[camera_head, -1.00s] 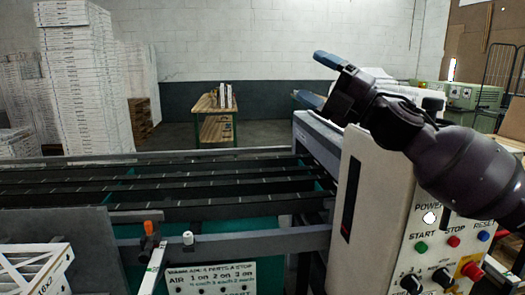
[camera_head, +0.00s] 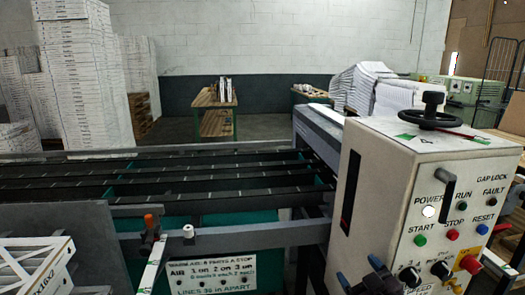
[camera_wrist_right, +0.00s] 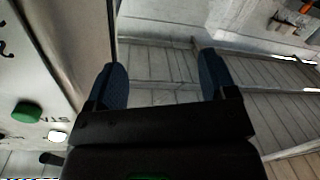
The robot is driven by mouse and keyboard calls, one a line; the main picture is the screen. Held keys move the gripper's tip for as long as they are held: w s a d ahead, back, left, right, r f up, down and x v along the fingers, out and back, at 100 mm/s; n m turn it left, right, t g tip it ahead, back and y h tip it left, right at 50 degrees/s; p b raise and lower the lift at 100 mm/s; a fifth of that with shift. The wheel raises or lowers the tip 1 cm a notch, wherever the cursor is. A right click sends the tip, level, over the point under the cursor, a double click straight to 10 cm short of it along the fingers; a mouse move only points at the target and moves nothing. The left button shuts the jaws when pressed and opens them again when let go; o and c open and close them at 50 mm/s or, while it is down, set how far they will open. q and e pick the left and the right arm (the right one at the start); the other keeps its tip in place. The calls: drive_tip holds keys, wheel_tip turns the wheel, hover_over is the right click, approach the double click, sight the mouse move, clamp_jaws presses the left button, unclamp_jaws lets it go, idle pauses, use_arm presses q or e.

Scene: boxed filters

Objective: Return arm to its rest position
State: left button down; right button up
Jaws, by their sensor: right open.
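My right gripper (camera_head: 359,271) shows low in the head view, at the bottom edge in front of the machine's control panel (camera_head: 420,190). Its two blue fingertips stand apart. In the right wrist view, my right gripper (camera_wrist_right: 163,75) is open with nothing between its fingers. The control panel's side runs along the left there, with a green button (camera_wrist_right: 26,112). I cannot tell whether the gripper touches the panel. Most of my right arm is out of the head view. My left gripper is not in view.
The conveyor (camera_head: 190,185) with dark rails fills the middle. A handwheel (camera_head: 432,112) stands on the panel housing. A boxed filter (camera_head: 35,270) is at lower left. Tall stacks of white boxes (camera_head: 78,80) and a wooden table (camera_head: 213,100) stand behind.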

drive_tip(key=s+d+f+m+g+h, duration=0.2)
drive_tip(key=s+f+m, duration=0.1)
drive_tip(key=s+f, duration=0.7)
drive_tip(key=s+d+f+m+g+h, duration=0.2)
drive_tip(key=s+d+f+m+g, duration=0.1)
drive_tip(key=s+f, duration=0.8)
drive_tip(key=shift+s+d+f, duration=0.15)
drive_tip(key=shift+s+d, duration=0.15)
drive_tip(key=shift+s, duration=0.95)
drive_tip(key=shift+c, duration=0.3)
